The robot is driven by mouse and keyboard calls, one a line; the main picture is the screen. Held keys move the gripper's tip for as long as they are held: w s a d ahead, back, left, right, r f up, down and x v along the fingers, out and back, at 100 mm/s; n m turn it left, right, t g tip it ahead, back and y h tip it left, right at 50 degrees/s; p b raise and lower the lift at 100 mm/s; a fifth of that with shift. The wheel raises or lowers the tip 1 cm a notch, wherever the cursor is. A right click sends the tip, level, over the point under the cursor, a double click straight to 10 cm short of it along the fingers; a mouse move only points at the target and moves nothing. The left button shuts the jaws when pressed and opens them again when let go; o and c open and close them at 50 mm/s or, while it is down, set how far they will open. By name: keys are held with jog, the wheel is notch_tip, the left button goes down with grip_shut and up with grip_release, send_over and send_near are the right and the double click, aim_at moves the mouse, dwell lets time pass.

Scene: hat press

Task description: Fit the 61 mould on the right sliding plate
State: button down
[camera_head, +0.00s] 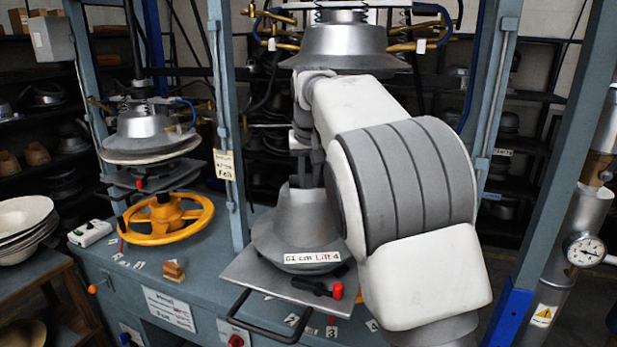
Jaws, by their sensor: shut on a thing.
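The 61 mould (290,228) is a grey metal hat shape with a wide brim and a label reading "61 cm Lift 4". It is upright over the right sliding plate (250,272), which is pulled out toward the front with its black handle bar. I cannot tell whether the brim rests fully on the plate. My gripper (312,182) points down at the mould's crown and is shut on its top; the fingertips are partly hidden. My white and grey arm covers the mould's right side and the plate's right part.
A black lever with a red knob (337,290) is at the plate's front. An upper metal die (345,45) hangs above. Blue-grey posts (228,130) flank the station. The left press has a yellow handwheel (165,218). Stacked pale hats (22,225) are at far left.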

jog(key=shift+r, duration=0.1)
jog(key=c, duration=0.8)
grip_release()
jog(key=shift+o, duration=0.6)
jog(key=shift+s+f, duration=0.1)
jog(key=shift+f, duration=0.15)
jog(key=p+v, duration=0.1)
jog(key=v, duration=1.6)
jog(key=shift+r+p, duration=0.3)
jog(key=shift+p, duration=0.05)
jog(key=shift+s, duration=0.1)
